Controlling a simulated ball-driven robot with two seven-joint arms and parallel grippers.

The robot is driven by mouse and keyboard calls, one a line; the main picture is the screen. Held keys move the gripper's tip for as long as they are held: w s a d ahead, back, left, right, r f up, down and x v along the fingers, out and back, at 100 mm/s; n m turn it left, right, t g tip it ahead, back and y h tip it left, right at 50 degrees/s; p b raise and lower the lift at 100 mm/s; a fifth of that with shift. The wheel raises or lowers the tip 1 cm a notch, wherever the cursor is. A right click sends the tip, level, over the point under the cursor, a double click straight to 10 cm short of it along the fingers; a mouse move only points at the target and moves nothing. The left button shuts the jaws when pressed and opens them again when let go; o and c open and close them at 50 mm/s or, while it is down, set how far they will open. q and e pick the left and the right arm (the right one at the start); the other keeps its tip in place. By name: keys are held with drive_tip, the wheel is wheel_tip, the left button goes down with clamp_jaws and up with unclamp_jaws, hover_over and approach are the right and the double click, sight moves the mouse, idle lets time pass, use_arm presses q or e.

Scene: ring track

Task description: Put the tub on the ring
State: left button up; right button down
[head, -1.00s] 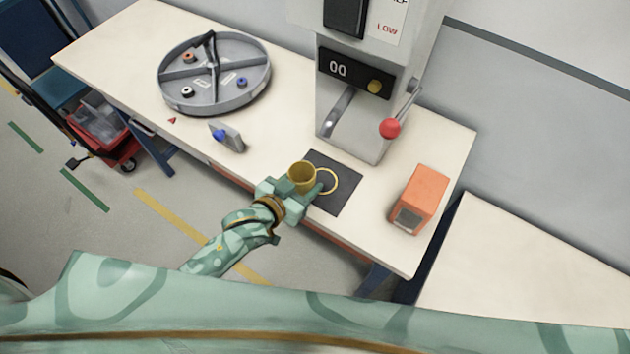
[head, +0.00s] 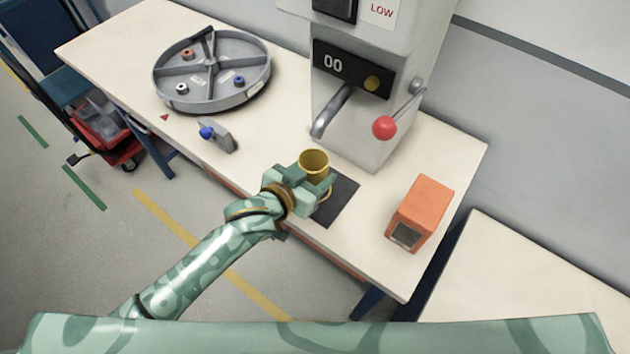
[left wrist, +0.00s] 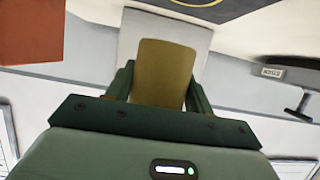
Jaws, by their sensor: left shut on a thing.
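The yellow tub (head: 314,162) is upright, its open top facing up, between the fingers of my left gripper (head: 311,177), which is shut on it. In the left wrist view the tub (left wrist: 163,74) stands between the two green fingers (left wrist: 160,85). The thin yellow ring (head: 328,194) is on the dark mat (head: 345,194), mostly hidden behind the gripper and tub. An arc of the ring (left wrist: 205,4) shows at the top of the left wrist view. The tub appears to be above the mat; its exact height is unclear. My right gripper is out of view.
A grey dispenser (head: 358,138) with a spout and a red-knobbed lever (head: 384,128) stands behind the mat. An orange box (head: 420,212) is to the right. A divided round tray (head: 212,101) and a small grey block with a blue knob (head: 219,138) are to the left.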

use_arm(q)
drive_tip(key=w+f, duration=0.1)
drive_tip(key=w+f+b, duration=0.1)
drive_tip(key=w+f, duration=0.1)
drive_tip(key=shift+d+f, duration=0.2)
drive_tip(key=shift+f, duration=0.1)
wheel_tip(320, 180, down, 3)
drive_tip(key=shift+f+b, duration=0.1)
drive_tip(key=shift+b, duration=0.75)
drive_tip(key=shift+s, duration=0.1)
drive_tip(key=o, duration=0.6)
drive_tip(key=shift+c, duration=0.2)
drive_tip(key=o, duration=0.4)
